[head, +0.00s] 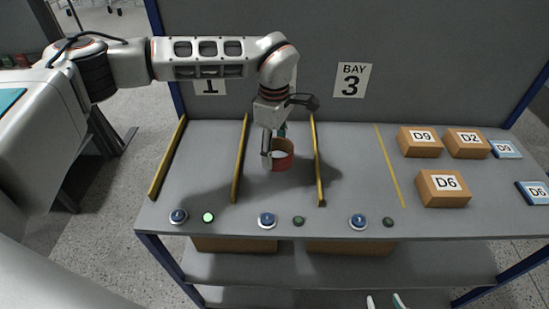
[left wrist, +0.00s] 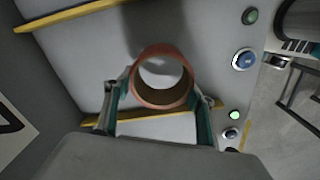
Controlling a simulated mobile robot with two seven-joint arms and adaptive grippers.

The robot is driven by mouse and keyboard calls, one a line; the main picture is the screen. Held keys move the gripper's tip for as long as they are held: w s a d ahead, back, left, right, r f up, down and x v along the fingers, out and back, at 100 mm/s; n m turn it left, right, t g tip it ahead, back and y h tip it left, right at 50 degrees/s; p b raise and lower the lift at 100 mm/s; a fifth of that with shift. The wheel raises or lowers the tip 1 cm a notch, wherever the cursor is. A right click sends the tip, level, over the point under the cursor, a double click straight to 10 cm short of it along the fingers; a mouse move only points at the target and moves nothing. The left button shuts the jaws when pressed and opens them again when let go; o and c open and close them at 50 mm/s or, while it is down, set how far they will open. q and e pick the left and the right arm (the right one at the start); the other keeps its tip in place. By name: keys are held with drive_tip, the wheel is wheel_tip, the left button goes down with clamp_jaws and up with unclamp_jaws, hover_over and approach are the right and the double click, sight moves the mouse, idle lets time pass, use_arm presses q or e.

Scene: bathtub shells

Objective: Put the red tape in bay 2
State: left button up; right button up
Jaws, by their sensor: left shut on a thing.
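The red tape (head: 283,162) is a reddish ring with an open middle. It is over the bay between the second and third yellow dividers, left of the BAY 3 sign; I cannot tell whether it touches the bench. My left gripper (head: 275,150) is shut on it from above. In the left wrist view the tape (left wrist: 163,101) sits between the two teal-lined fingers (left wrist: 158,112). The middle bay's sign is hidden behind my left arm. My right gripper (head: 386,301) shows only its two fingertips, apart and empty, at the bottom edge.
Yellow dividers (head: 241,160) and (head: 318,160) flank the tape. Blue buttons (head: 267,221) and small lamps line the front edge; the left lamp (head: 208,217) glows green. Boxes (head: 443,188) and blue packets (head: 507,148) stand at right. The bay under BAY 3 (head: 352,80) is clear.

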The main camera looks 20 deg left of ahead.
use_arm(q)
drive_tip(key=shift+f, duration=1.9)
drive_tip(key=shift+f, duration=0.2)
drive_tip(key=o, duration=1.1)
drive_tip(key=shift+r, duration=0.1)
wheel_tip(320, 180, up, 12)
drive_tip(key=shift+r+b, duration=0.1)
drive_tip(key=shift+b, duration=0.2)
